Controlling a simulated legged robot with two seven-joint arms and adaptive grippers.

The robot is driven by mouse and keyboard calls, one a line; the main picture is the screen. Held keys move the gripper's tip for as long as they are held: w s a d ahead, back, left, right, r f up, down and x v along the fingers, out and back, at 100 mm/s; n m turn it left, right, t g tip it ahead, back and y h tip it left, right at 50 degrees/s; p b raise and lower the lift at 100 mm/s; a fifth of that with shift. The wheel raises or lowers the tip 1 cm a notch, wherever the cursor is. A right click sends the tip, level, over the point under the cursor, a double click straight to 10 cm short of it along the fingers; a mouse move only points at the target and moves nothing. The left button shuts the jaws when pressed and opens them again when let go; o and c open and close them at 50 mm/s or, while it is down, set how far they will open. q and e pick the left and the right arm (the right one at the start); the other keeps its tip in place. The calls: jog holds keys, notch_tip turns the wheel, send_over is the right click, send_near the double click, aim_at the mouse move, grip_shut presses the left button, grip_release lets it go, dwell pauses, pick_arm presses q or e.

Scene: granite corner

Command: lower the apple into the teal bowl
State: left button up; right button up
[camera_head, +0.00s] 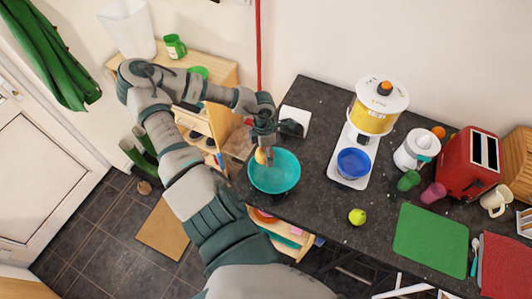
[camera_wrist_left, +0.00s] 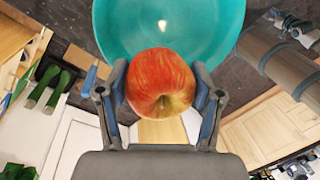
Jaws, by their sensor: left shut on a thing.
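The teal bowl (camera_head: 275,177) stands on the dark counter near its left end in the head view. It also fills the top of the left wrist view (camera_wrist_left: 205,32). My left gripper (camera_head: 263,153) is at the bowl's back left rim, pointing down. It is shut on the apple (camera_wrist_left: 160,82), which is red and yellow and sits between both fingers in the left wrist view. In the head view only a small yellowish part of the apple (camera_head: 261,157) shows beside the fingers. I cannot tell its exact height over the bowl. My right gripper is not in view.
The dark granite counter (camera_head: 320,205) is clear right of the bowl. A white dispenser with a blue bowl (camera_head: 353,163) stands beyond. A red toaster (camera_head: 468,165) stands farther right.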

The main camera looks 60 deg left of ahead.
pick_arm(q)
jog(key=shift+f+b, duration=1.95)
jog(key=shift+f, duration=0.4)
jog(key=shift+f+b, duration=0.3)
jog(key=shift+f, duration=0.05)
jog(key=o, duration=1.3)
jog(key=shift+r, duration=0.1)
jog(key=r, duration=0.4)
jog(key=a+r, duration=0.1)
jog(key=r, duration=0.2)
jog(key=a+r, duration=0.1)
jog(key=r, duration=0.3)
jog(key=shift+w+r, duration=0.3)
